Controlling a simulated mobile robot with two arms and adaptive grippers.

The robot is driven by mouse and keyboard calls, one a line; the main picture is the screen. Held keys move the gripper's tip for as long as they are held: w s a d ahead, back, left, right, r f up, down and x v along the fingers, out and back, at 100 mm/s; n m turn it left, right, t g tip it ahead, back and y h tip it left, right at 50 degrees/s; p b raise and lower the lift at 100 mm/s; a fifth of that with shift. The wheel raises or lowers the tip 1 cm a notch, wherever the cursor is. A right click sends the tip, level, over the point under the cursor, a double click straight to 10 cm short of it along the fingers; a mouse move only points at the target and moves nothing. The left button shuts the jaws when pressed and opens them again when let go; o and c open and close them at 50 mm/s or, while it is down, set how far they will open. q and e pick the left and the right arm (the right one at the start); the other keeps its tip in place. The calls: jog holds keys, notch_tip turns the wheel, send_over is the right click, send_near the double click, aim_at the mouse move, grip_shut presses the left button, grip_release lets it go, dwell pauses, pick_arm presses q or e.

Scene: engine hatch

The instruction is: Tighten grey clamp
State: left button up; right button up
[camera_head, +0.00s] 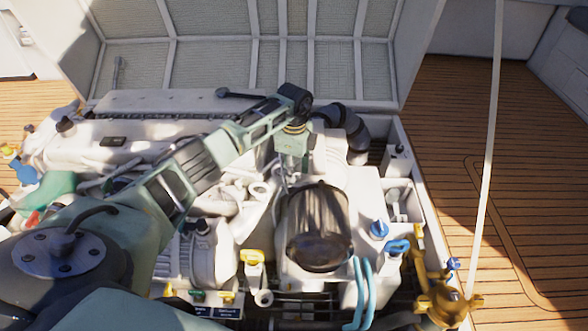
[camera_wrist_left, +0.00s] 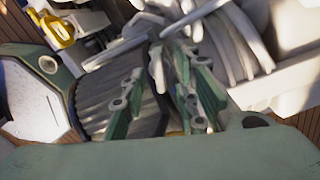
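I cannot pick out the grey clamp with certainty in either view. My left gripper (camera_head: 283,186) points down over the engine, just behind a dark ribbed canister with a round front (camera_head: 318,228). In the left wrist view, the two green fingers of my left gripper (camera_wrist_left: 171,62) show with a narrow gap between their pads. I see nothing clearly held between them. The ribbed canister (camera_wrist_left: 92,98) lies to the left of the fingers there, and white pipes (camera_wrist_left: 235,40) lie beyond them. My right gripper is not in view.
A raised hatch lid (camera_head: 215,60) stands behind the engine. A black bent hose (camera_head: 350,128) is right of my gripper. Wooden deck (camera_head: 520,160) is clear at right.

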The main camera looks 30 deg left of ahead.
pick_arm(q)
grip_shut()
dwell(0.3)
